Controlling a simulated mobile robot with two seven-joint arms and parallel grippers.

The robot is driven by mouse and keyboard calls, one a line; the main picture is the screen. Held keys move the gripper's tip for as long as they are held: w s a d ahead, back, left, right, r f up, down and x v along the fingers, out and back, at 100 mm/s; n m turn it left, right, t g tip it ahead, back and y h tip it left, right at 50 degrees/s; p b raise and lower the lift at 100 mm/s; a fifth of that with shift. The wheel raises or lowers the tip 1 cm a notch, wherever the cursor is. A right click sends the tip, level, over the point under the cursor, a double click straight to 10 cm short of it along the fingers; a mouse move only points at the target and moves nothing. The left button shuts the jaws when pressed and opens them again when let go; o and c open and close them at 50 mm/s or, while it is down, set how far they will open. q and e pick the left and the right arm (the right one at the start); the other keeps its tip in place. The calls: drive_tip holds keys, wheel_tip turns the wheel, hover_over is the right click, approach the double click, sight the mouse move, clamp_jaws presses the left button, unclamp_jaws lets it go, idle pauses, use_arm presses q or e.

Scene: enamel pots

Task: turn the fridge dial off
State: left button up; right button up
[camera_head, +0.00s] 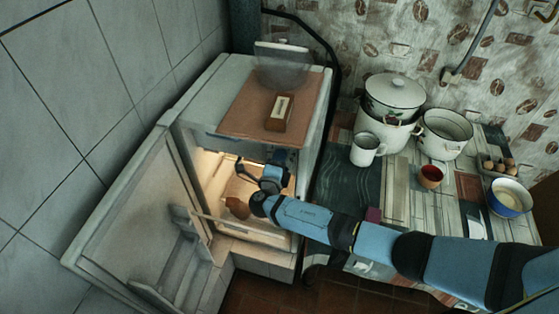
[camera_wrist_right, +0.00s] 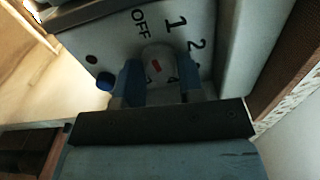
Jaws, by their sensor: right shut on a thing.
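The fridge (camera_head: 215,92) stands at the left with its door (camera_head: 125,220) swung open. My right gripper (camera_head: 262,172) reaches into its lit interior from the right. In the right wrist view, the white dial (camera_wrist_right: 158,62) sits on a pale panel (camera_wrist_right: 110,38) marked OFF, 1 and 2. The dial has a small red mark; which label it points at I cannot tell. My right gripper (camera_wrist_right: 158,84) is shut on the dial, one finger on each side, hiding its near part. The dial does not show clearly in the head view. My left gripper is out of view.
A small box (camera_head: 279,112) and a clear container (camera_head: 283,70) stand on the fridge top. Pots (camera_head: 394,95), a white mug (camera_head: 366,149) and a red cup (camera_head: 430,177) stand on the counter at right.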

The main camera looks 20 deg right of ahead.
drive_tip(key=shift+n, duration=0.5)
drive_tip(key=o, duration=0.9)
drive_tip(key=b+v, duration=0.1)
drive_tip(key=v, duration=1.2)
drive_tip(key=shift+s+a+b, duration=0.2)
drive_tip(key=shift+s+b, duration=0.1)
drive_tip(key=shift+b, duration=0.05)
